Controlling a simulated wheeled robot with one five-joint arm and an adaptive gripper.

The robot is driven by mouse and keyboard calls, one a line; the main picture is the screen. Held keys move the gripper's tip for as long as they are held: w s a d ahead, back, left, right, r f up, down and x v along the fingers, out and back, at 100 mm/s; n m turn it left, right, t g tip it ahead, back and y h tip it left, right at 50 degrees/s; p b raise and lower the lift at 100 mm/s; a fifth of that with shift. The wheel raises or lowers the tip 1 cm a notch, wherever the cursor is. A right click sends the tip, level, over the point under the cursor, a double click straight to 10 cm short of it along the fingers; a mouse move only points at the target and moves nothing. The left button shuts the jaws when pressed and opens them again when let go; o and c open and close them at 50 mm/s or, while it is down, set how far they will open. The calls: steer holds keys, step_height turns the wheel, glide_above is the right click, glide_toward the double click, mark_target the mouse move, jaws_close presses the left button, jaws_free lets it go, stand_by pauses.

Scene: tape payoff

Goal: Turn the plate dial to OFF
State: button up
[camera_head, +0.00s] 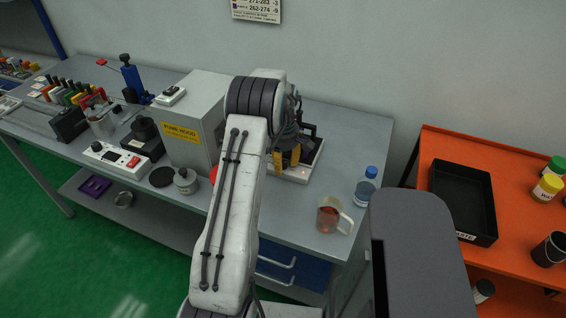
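A white low unit (312,168), which looks like the hot plate, stands on the grey bench right of the fume hood box. Only its right part and front edge show; my arm covers the rest. I cannot make out its dial or any OFF mark. My gripper (286,160), with yellow finger parts, is right at this unit, over or in front of its front side. Whether it touches the unit or the dial cannot be told. The fingers are partly hidden by my wrist, and their gap is not clear.
The grey fume hood box (186,128) stands close to the left of my arm. A glass mug of brown liquid (329,215) and a blue-capped bottle (366,186) stand at the bench's right end. An orange cart (520,160) with a black tray (436,205) is further right.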

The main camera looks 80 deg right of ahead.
jaws_close()
steer(key=shift+n+b, duration=0.45)
steer(key=shift+n, duration=1.15)
steer(key=shift+o, duration=1.4)
jaws_free()
steer(key=shift+d+r, duration=0.1)
steer(key=shift+r, duration=0.05)
